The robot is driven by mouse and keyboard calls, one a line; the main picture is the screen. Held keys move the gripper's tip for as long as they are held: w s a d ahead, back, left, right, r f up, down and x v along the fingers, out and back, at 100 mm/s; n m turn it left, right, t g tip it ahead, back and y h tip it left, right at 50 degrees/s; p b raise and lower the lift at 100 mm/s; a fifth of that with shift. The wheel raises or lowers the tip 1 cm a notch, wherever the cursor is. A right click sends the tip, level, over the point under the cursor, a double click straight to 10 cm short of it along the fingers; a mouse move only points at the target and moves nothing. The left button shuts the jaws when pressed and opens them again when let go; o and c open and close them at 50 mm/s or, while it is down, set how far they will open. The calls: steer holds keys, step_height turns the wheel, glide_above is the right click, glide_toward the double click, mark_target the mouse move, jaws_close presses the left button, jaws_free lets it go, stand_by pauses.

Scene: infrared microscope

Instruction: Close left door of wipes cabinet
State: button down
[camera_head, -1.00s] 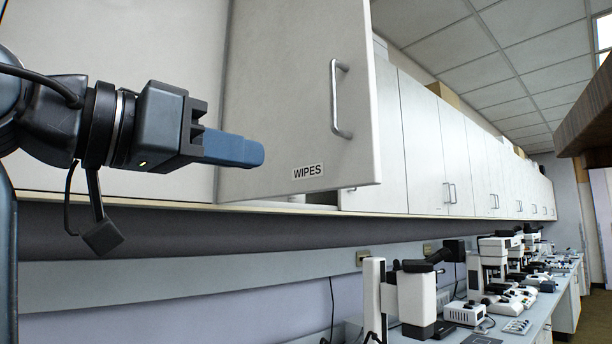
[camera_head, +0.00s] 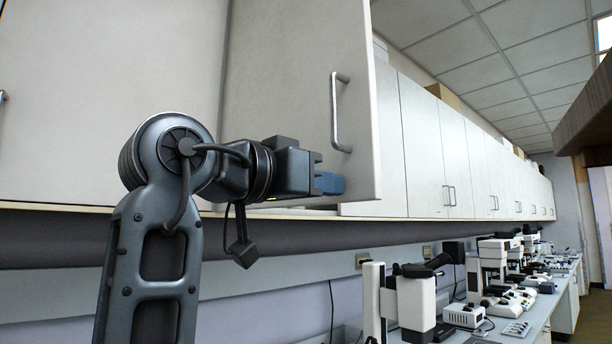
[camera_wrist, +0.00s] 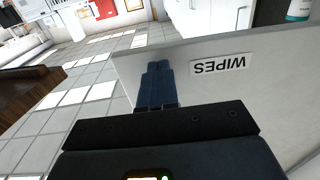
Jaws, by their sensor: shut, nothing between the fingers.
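The left door (camera_head: 290,70) of the wipes cabinet stands open, swung out from the wall row, with a silver bar handle (camera_head: 336,112). Its WIPES label (camera_wrist: 220,65) shows upside down in the wrist view and is hidden behind my gripper in the head view. My gripper (camera_head: 332,183) is shut and empty, with its blue fingers at the lower part of the door's outer face near the free edge. In the wrist view the fingers (camera_wrist: 157,75) lie over the door face near its edge; I cannot tell whether they touch it.
A row of closed white cabinets (camera_head: 420,140) runs to the right. Below is a bench with several microscopes (camera_head: 415,295). A bottle (camera_wrist: 299,10) shows at the top right of the wrist view. Open tiled floor lies beyond the door's edge.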

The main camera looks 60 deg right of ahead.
steer(key=shift+s+d, duration=0.1)
steer(key=shift+d, duration=0.2)
